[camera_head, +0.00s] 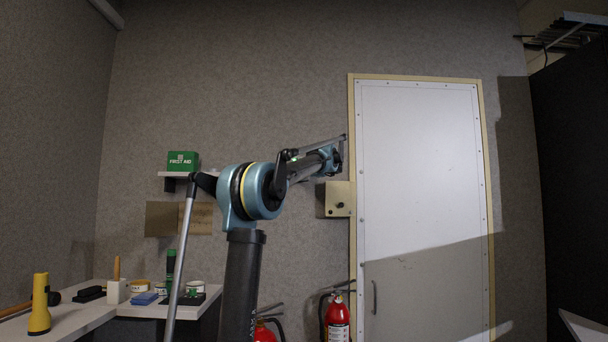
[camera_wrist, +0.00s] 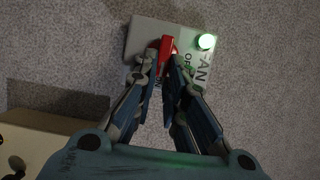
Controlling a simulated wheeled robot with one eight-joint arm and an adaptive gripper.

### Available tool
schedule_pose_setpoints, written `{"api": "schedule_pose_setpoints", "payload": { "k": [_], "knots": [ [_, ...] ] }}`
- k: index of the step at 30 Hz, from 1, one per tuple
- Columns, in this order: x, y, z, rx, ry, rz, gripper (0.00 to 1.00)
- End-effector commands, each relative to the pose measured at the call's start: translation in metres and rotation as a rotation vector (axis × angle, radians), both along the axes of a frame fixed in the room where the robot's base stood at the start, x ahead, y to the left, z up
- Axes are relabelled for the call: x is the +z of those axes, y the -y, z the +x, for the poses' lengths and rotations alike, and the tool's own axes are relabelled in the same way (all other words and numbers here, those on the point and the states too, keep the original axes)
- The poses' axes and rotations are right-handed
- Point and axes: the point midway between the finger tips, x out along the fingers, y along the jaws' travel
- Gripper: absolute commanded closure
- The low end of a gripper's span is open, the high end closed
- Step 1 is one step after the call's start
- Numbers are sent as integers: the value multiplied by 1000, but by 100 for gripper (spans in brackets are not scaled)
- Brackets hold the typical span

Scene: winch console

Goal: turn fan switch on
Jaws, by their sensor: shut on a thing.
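In the wrist view the fan switch (camera_wrist: 145,35) is a pale plate on the grey wall with a red lever (camera_wrist: 166,45). A label (camera_wrist: 201,70) on it reads FAN, with smaller letters partly hidden. A green lamp (camera_wrist: 206,42) on the plate is lit. My gripper (camera_wrist: 167,65) has its two fingers closed in at the red lever and is shut on it; the fingertips hide part of the lever. In the head view my gripper (camera_head: 333,160) is at the wall left of the door, and I cannot make out the switch there.
A beige box (camera_head: 338,198) with a dark knob is on the wall just below my gripper. The white door (camera_head: 420,180) is to the right. A first aid box (camera_head: 183,161) sits on a shelf at left. A fire extinguisher (camera_head: 337,318) stands low near the door.

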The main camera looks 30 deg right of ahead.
Motion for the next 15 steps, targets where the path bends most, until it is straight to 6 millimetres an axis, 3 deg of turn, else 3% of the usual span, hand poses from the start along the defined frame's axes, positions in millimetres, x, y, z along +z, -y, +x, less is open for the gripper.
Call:
{"api": "schedule_pose_setpoints", "payload": {
  "k": [12,13,15],
  "knots": [
    [-3,-1,0,2,-3,1,100],
    [-3,-1,0,2,-3,1,82],
    [-2,0,0,2,-2,1,68]
  ]
}}
